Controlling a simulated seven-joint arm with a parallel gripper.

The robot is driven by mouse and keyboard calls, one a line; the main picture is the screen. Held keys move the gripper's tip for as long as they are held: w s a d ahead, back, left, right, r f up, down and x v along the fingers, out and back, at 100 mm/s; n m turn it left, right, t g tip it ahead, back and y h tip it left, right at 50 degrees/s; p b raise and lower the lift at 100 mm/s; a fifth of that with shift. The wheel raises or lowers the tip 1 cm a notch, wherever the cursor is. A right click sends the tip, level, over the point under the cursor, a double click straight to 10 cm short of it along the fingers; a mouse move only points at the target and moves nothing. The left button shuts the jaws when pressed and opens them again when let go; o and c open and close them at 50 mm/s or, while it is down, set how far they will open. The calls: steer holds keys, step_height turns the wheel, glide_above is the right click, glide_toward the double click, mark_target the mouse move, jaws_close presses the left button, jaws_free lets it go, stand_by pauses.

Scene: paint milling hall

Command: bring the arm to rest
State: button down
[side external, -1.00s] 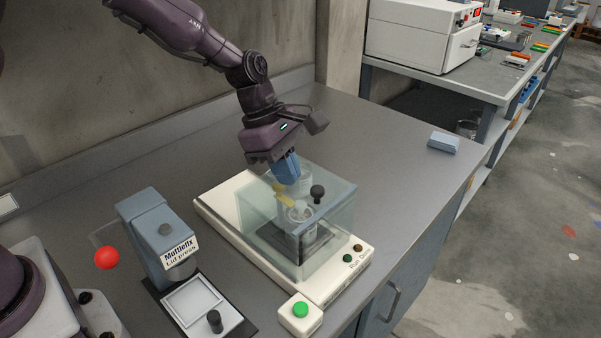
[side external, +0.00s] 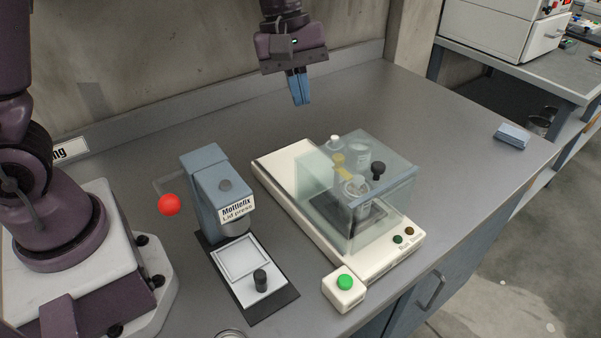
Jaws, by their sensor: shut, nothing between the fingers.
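My gripper (side external: 301,103) is shut and empty, with blue fingers pointing down. It hangs in the air above the back of the grey bench (side external: 370,100), behind the machine with the clear cover. It touches nothing that I can see.
A cream machine (side external: 283,165) with a clear box cover (side external: 400,170) holds several small containers. Left of it stands the lid press (side external: 205,200) with a red ball knob (side external: 169,204). A green button box (side external: 344,290) is in front. A blue-grey block (side external: 513,133) lies at the right. The back of the bench is clear.

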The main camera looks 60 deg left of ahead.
steer(key=s+a+r+m+t+y, duration=0.1)
steer(key=s+r+m, duration=0.3)
steer(key=s, duration=0.5)
steer(key=s+a+r+m+t+y, duration=0.2)
steer(key=s+a+r+m+t, duration=0.1)
steer(key=s+m, duration=0.5)
steer(key=shift+s+a+r+m+t, duration=0.2)
steer(key=shift+s+r+m+t, duration=0.2)
steer(key=shift+s+t, duration=0.1)
